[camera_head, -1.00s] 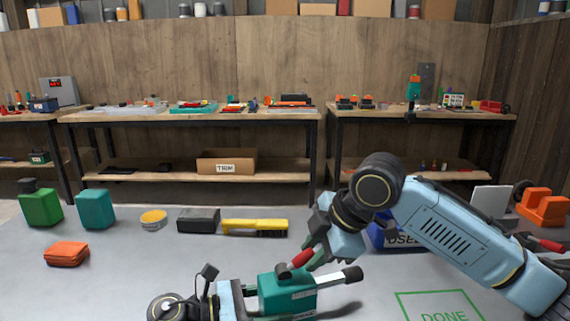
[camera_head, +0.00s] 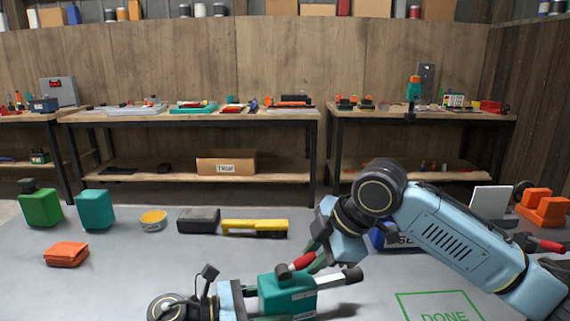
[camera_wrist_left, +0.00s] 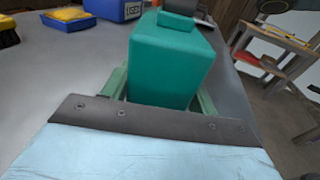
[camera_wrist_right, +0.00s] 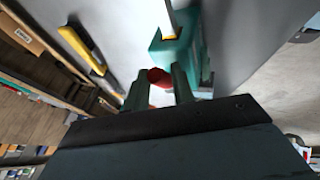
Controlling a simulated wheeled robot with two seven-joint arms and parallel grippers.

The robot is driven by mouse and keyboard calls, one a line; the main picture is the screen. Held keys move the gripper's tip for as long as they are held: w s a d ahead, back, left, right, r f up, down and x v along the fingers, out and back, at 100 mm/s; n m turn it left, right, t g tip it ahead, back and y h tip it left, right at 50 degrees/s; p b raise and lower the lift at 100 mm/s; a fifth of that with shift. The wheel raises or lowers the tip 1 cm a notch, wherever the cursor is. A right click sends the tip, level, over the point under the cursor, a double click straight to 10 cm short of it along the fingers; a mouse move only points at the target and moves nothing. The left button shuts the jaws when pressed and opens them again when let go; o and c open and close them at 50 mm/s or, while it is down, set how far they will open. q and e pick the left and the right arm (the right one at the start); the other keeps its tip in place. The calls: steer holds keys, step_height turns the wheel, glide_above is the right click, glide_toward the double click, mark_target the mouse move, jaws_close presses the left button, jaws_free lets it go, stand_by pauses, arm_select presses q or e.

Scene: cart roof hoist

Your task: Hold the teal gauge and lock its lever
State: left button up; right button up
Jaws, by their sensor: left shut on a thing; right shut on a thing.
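The teal gauge (camera_head: 287,296) sits low in the middle of the head view, with a grey-and-black stub (camera_head: 342,278) on its right side. My left gripper (camera_head: 256,299) is shut on the gauge body from the left; the left wrist view shows the teal block (camera_wrist_left: 172,62) between its green fingers. The lever with a red grip (camera_head: 304,260) rises from the gauge's top, tilted to the right. My right gripper (camera_head: 318,258) is shut on the red grip, which also shows between its fingers in the right wrist view (camera_wrist_right: 158,78). The fingers hide part of the lever.
A green DONE square (camera_head: 440,308) is marked at the right front. A blue USED bin (camera_head: 385,238) stands behind my right arm.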

steer(key=shift+d+f, duration=0.15)
steer(key=shift+f, duration=0.45)
steer(key=shift+c, duration=0.2)
steer(key=o, duration=0.8)
steer(key=v, duration=0.6)
arm_select(q)
steer(key=o, duration=1.3)
steer(key=shift+c, duration=0.2)
steer(key=shift+a, duration=0.1)
